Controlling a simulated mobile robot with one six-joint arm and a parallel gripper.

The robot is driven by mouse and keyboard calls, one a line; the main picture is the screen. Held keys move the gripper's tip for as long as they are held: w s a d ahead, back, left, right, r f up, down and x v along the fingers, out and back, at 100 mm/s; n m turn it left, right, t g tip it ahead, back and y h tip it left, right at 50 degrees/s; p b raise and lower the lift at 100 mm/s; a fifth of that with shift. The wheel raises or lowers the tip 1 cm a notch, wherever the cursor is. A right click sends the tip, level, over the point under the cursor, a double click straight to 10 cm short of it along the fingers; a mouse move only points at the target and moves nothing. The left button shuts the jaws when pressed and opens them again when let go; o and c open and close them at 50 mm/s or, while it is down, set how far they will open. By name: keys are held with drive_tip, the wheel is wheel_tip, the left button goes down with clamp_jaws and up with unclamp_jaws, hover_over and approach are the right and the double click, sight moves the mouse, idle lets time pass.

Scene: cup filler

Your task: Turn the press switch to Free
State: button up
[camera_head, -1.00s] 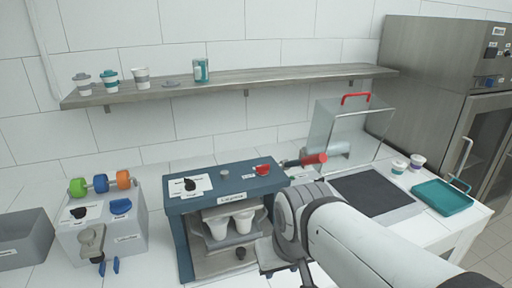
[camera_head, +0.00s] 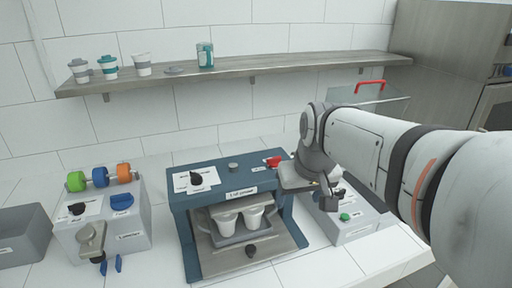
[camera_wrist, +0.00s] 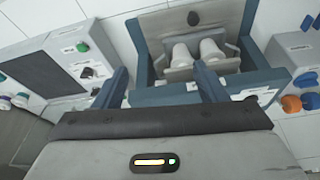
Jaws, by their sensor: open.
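The blue lid press (camera_head: 230,174) stands in the middle of the counter. On its top left a black knob (camera_head: 195,178) sits on a white label plate, likely the press switch; I cannot read the label. The plate (camera_wrist: 256,92) is at the right of the wrist view. Two white cups (camera_head: 240,218) stand inside the press. My gripper (camera_head: 332,198) is at the press's right end, beside a grey box, well right of the knob. In the wrist view my gripper (camera_wrist: 162,80) is open, with nothing between its fingers.
A red knob (camera_head: 273,161) is on the press's right top. The grey box (camera_head: 350,228) with a green button is close right. Another knobbed box (camera_head: 128,237) and a grey bin (camera_head: 22,238) are left. A shelf (camera_head: 240,76) with cups runs behind.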

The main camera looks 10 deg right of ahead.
drive_tip(key=n+b, duration=0.1)
drive_tip(key=b, duration=0.3)
approach(274, 158)
drive_tip(key=f, duration=0.1)
drive_tip(key=shift+n+t+y, duration=0.3)
drive_tip(key=shift+y, duration=0.1)
drive_tip(key=x, duration=0.5)
drive_tip(key=p+x, duration=0.1)
drive_tip(key=x, duration=0.1)
drive_tip(key=shift+w+d+f, duration=0.1)
drive_tip(key=shift+d+f, duration=0.2)
drive_tip(key=shift+f, duration=0.05)
